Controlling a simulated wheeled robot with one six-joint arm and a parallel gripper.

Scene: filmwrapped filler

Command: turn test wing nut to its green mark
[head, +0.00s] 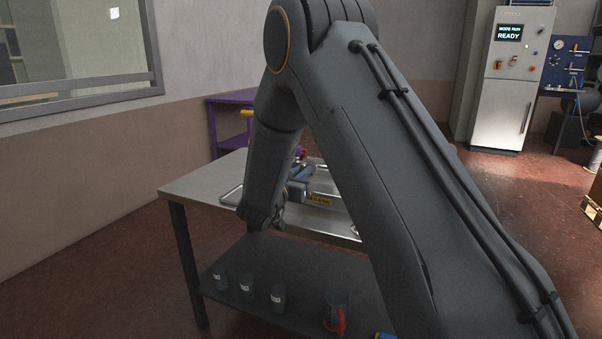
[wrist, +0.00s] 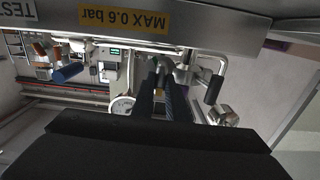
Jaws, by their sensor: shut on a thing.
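In the wrist view the two dark fingers of my gripper (wrist: 158,66) are close together beneath a grey metal beam (wrist: 90,16). They are shut on a small part at the beam's underside, which appears to be the test wing nut. The fingers hide most of it. I cannot make out the green mark or the nut's angle. The beam carries a yellow "MAX 0.6 bar" label (wrist: 123,20) and part of a "TEST" label (wrist: 258,6).
In the head view the metal table (head: 195,187) has a lower shelf (head: 255,262) with several dark cups. A cabinet (head: 512,85) reads READY.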

